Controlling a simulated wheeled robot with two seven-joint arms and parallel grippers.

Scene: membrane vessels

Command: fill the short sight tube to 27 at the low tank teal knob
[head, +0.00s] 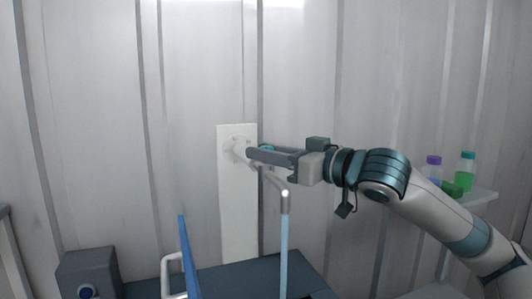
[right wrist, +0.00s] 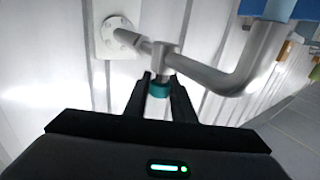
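The teal knob (right wrist: 159,89) sits on a grey metal tap stem, between the two dark fingertips of my right gripper (right wrist: 160,84). The fingers appear to touch it on both sides; in the head view my right gripper (head: 262,152) mostly hides the knob. The tap pipe (head: 272,181) leaves a round flange (head: 236,149) on a white wall panel and bends down. Below its spout runs a pale blue column (head: 284,250); I cannot tell whether it is liquid or a tube. No sight tube scale is readable. My left gripper is not in view.
A dark tank top (head: 230,279) lies below the tap. A blue upright bar (head: 188,257), a white handle (head: 166,272) and a grey box (head: 88,269) stand at the lower left. A shelf (head: 481,196) with bottles is at the right.

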